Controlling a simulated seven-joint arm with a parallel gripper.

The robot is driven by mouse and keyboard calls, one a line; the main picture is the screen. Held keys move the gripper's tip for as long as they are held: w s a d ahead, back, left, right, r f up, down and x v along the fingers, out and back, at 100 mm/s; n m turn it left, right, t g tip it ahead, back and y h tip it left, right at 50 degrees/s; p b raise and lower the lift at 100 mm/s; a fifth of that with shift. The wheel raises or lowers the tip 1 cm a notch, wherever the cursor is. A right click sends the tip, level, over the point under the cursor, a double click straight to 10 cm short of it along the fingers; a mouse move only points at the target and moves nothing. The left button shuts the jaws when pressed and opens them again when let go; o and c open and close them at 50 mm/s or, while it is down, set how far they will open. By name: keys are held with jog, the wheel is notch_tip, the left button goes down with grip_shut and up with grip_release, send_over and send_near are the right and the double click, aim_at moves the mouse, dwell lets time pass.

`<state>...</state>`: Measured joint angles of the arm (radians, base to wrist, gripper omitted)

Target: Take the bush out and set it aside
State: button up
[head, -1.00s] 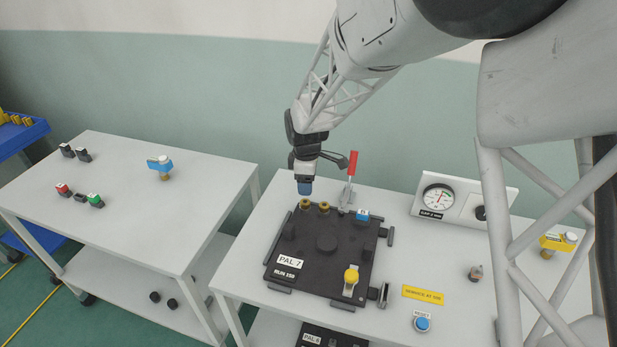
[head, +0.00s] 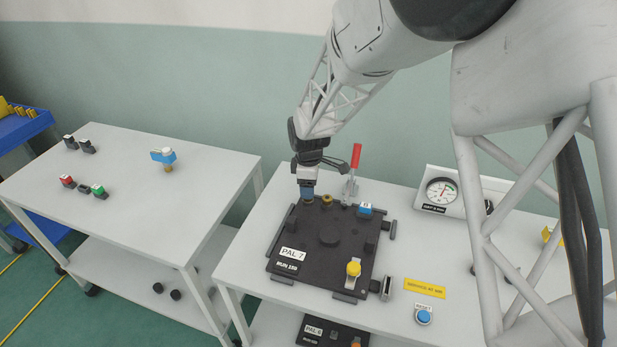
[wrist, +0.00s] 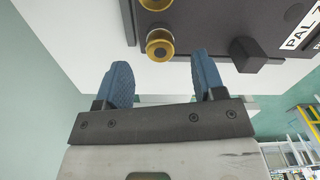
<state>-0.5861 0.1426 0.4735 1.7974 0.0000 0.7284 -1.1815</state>
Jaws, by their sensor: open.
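Two brass bush-like rings sit at the far left corner of the black pallet marked PAL 7 (head: 283,266). The right ring (head: 327,200) is clear in the head view, while the left one is mostly hidden behind my fingers. My gripper (head: 307,194) points down with blue fingers, right at the left ring. In the wrist view, the nearer brass ring (wrist: 160,49), with a dark centre, lies ahead between the lines of the two open fingers (wrist: 164,70). Nothing is between the fingers. Part of the second ring shows at the top edge. I cannot tell whether the fingers touch the ring.
A red-handled clamp (head: 355,160) stands just behind the pallet, close to my gripper. A gauge box (head: 440,190) stands right. The left table (head: 130,210) has free room around a blue-handled part (head: 165,157).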

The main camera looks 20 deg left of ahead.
jog(key=shift+f, duration=1.85)
grip_shut()
jog(key=c, duration=0.7)
grip_release()
grip_shut()
jog(key=shift+r, duration=0.4)
jog(key=shift+r, duration=1.85)
